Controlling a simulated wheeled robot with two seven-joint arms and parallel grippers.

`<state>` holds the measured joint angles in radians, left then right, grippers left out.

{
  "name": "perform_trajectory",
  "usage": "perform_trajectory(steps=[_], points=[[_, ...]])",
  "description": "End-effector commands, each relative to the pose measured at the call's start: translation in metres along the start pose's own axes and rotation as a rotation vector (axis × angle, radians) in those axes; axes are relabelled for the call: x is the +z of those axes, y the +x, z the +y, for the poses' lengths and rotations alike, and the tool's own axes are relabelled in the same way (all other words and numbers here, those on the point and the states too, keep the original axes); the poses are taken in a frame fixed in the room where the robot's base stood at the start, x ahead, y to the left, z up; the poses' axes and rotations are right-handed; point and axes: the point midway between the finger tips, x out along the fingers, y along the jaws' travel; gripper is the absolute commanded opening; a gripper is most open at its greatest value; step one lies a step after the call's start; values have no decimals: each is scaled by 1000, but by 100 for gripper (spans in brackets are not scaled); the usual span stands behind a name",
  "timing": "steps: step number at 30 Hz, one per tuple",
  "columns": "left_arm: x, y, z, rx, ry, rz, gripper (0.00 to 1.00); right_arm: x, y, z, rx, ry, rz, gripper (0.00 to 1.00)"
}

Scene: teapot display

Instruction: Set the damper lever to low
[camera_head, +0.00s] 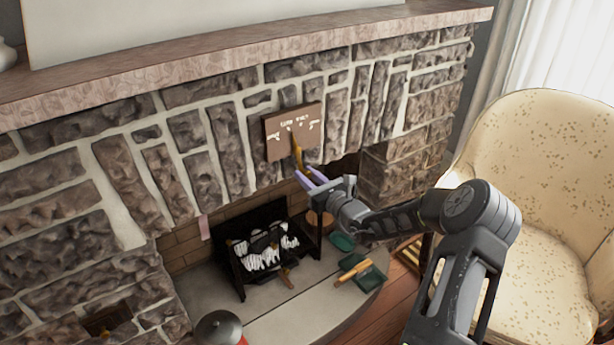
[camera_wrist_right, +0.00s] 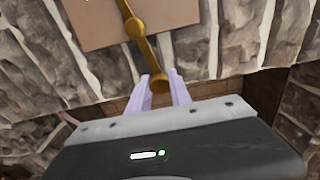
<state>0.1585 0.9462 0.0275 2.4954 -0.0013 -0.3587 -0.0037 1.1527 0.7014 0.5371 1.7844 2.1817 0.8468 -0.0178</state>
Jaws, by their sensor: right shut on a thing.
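The damper lever (camera_head: 297,152) is a brass rod on a brown plate (camera_head: 275,147) fixed to the stone fireplace front. The plate carries small white markings too blurred to read. In the wrist view the lever (camera_wrist_right: 144,48) hangs down from the plate (camera_wrist_right: 95,22) and ends in a round knob (camera_wrist_right: 159,84). My right gripper (camera_head: 312,180) is at the lever's lower end, and its pale purple fingers (camera_wrist_right: 164,90) stand on either side of the knob, shut on it. My left gripper is in neither view.
A stone mantel (camera_head: 230,57) runs above the plate. Below is the firebox with a black grate (camera_head: 240,270) holding white-and-dark logs. A cream speckled armchair (camera_head: 540,150) stands at the right. Small green items (camera_head: 365,278) lie on the hearth (camera_head: 310,310).

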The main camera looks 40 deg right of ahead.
Motion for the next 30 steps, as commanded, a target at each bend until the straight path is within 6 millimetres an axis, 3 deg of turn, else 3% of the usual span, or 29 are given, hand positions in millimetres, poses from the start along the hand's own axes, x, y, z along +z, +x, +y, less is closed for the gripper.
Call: perform_trajectory(steps=[19,20,27,30], points=[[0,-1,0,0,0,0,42,3,1,-3,3,-68,-4,0],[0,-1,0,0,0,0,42,3,1,-3,3,-68,-4,26],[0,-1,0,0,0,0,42,2,0,-4,2,-66,-2,46],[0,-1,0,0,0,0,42,2,0,-4,1,-66,-2,46]])
